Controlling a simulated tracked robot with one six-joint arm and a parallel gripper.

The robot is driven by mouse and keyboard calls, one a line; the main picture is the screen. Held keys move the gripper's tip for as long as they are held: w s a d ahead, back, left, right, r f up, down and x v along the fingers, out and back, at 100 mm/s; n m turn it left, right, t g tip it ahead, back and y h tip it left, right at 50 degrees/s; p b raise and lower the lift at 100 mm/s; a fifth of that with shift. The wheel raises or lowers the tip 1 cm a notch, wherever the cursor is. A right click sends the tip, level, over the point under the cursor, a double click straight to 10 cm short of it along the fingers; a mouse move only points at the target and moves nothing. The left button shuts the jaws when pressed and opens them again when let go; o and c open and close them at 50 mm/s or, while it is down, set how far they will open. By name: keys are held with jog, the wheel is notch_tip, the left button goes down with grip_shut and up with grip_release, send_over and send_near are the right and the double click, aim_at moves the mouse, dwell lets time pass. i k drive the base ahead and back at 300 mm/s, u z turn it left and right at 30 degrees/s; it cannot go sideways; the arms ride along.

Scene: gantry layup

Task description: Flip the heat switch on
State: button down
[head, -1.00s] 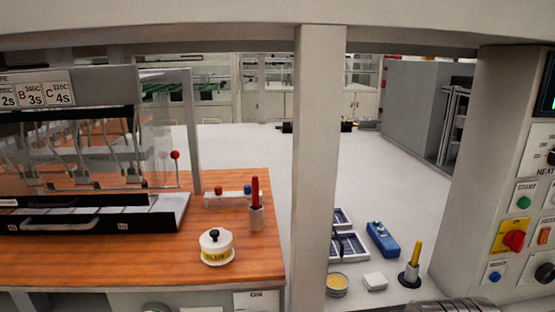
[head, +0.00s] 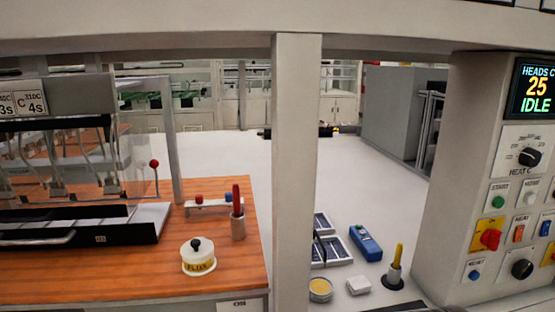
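The control panel (head: 510,165) stands at the right edge in the head view. An orange rocker switch (head: 518,233) sits on it under a label that reads HEAT. Its on or off position is too small to tell. Above it are a round black dial (head: 529,157) marked HEAT C and a display (head: 535,88) that reads 25 and IDLE. My gripper is not in view.
A wooden bench (head: 130,275) with a flux pot (head: 198,257) is at the left. A grey post (head: 294,170) stands mid-view. A red knob on a yellow plate (head: 489,235) and a blue button (head: 474,275) are beside the switch.

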aim_at(518, 237)
jog(key=z, duration=0.95)
